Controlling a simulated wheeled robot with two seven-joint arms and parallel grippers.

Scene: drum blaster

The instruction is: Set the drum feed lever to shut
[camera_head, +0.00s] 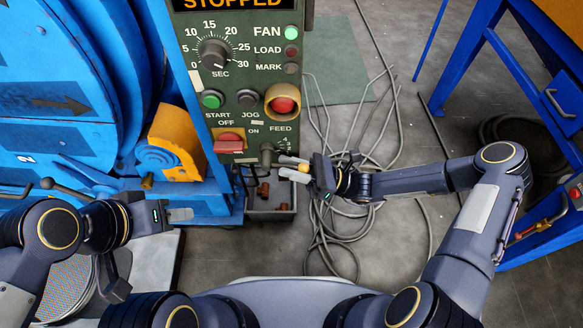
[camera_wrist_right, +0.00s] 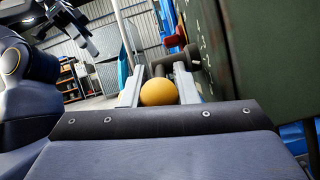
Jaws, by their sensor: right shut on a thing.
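The feed lever is a dark grey bar (camera_head: 267,155) on the lower front of the green control panel, under the FEED label. It ends in a yellow ball knob (camera_head: 302,168). My right gripper (camera_head: 290,168) is shut on this knob, coming from the right. In the right wrist view the yellow knob (camera_wrist_right: 158,93) sits between the two fingers of my right gripper (camera_wrist_right: 158,78), with the dark lever (camera_wrist_right: 183,62) behind it.
The display (camera_head: 235,4) reads STOPPED. A red OFF/ON switch (camera_head: 229,143) sits left of the lever, and a red button (camera_head: 283,104) above. A bin (camera_head: 272,214) with brown pieces is below. Loose cables (camera_head: 335,225) lie on the floor at right.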

